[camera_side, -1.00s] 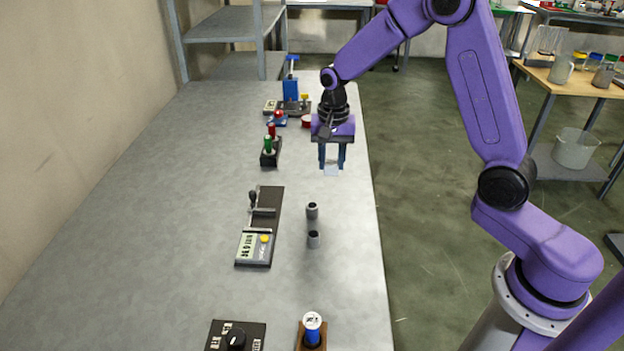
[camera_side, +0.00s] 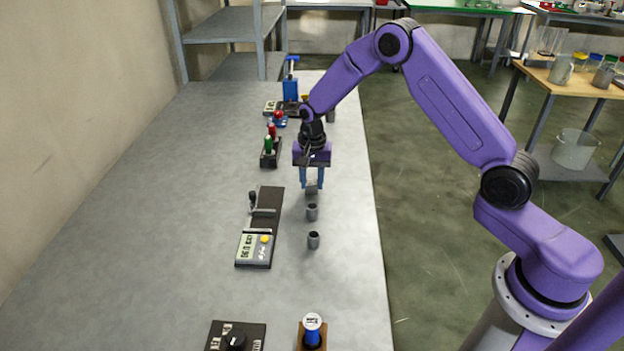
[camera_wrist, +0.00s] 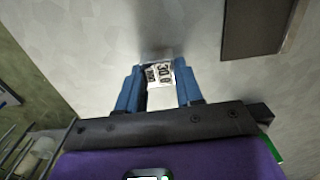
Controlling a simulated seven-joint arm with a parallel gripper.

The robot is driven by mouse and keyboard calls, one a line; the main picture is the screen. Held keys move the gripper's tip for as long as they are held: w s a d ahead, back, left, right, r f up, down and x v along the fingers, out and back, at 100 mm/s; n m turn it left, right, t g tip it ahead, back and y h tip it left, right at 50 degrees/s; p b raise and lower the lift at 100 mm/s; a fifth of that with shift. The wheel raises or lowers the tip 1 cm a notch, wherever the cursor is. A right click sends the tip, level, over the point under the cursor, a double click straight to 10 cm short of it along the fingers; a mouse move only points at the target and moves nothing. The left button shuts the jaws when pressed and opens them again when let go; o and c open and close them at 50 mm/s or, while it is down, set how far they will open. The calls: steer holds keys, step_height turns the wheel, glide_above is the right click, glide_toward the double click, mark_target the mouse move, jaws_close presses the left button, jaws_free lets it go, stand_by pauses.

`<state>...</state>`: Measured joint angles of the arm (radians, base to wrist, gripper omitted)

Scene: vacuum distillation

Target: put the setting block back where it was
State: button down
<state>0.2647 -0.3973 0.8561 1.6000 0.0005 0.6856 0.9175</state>
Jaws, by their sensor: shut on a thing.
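My gripper (camera_side: 312,184) is shut on the setting block, a small pale metal block that shows between the blue fingers in the side view (camera_side: 311,188). In the wrist view the block (camera_wrist: 161,97) sits between the fingertips of my gripper (camera_wrist: 160,88), with a white label reading about 30.0 at its far end. The block hangs over the grey bench, just behind the nearer grey cups in the side view. I cannot tell its exact height above the bench.
Two small grey cups (camera_side: 312,212) (camera_side: 313,240) stand in front of the gripper. A dark gauge board (camera_side: 266,205) with a display lies to the left. A green-and-red-handled holder (camera_side: 269,156) stands behind it. A blue-bodied device (camera_side: 311,332) stands at the front. The bench's left side (camera_side: 150,220) is clear.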

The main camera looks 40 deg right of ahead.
mark_target(312, 181)
steer(key=shift+f, duration=0.15)
steer(key=c, duration=0.7)
jaws_free()
steer(key=shift+c, duration=0.2)
step_height(312, 181, up, 12)
steer(key=s+a+r+n, duration=0.4)
steer(key=s+a+n, duration=0.15)
steer(key=s, duration=0.25)
steer(key=s+d+r+n, duration=0.1)
steer(key=s+d+n, duration=0.1)
steer(key=s+n, duration=1.4)
steer(key=s, duration=1.5)
steer(key=shift+d, duration=0.2)
